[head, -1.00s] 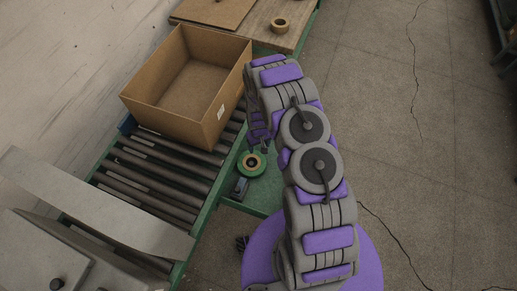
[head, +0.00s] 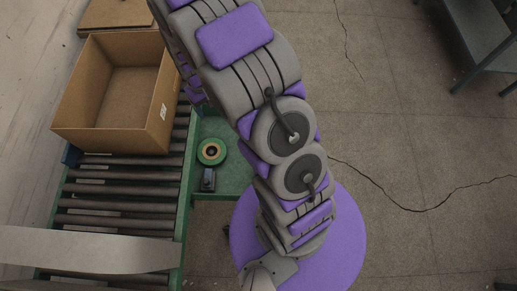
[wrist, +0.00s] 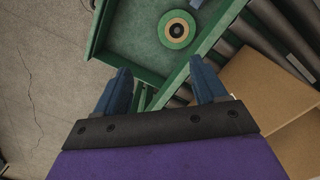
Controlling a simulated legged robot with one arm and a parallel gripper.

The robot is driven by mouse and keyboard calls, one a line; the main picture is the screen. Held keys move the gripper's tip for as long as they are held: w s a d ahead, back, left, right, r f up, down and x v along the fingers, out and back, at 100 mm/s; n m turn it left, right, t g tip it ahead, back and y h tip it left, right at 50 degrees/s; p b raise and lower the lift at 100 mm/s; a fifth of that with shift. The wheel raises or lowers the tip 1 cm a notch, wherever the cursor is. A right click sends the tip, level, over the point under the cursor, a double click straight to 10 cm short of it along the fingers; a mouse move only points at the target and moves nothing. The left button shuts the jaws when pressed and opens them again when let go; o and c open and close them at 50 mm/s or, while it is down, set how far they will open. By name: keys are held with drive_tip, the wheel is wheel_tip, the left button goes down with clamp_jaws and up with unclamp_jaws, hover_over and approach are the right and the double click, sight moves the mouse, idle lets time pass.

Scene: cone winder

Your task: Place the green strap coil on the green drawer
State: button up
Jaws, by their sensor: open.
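The green strap coil (head: 211,151), a green ring with a tan band and dark centre, lies flat on the green drawer (head: 235,171), a shallow tray beside the rollers. In the wrist view the coil (wrist: 177,29) sits inside the rim of the drawer (wrist: 130,42). My gripper (wrist: 161,78) is open, with its two blue fingers apart and nothing between them. It is apart from the coil, which shows beyond the fingertips. In the head view my arm hides the gripper's fingers.
A small dark object (head: 208,180) is by the coil near the drawer's left edge. An open cardboard box (head: 112,139) stands on the roller conveyor (head: 120,204) to the left. A grey-green table (head: 478,42) stands at the far right. The floor between is clear.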

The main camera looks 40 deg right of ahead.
drive_tip(key=s+r, duration=0.7)
drive_tip(key=s, duration=0.3)
drive_tip(key=s+a+r, duration=0.1)
drive_tip(key=s+r, duration=0.6)
drive_tip(key=s, duration=0.3)
drive_tip(key=s+r+g, duration=0.1)
drive_tip(key=s+r, duration=0.6)
drive_tip(key=s, duration=0.3)
drive_tip(key=shift+s+a+r+m, duration=0.35)
drive_tip(key=shift+s+m, duration=0.05)
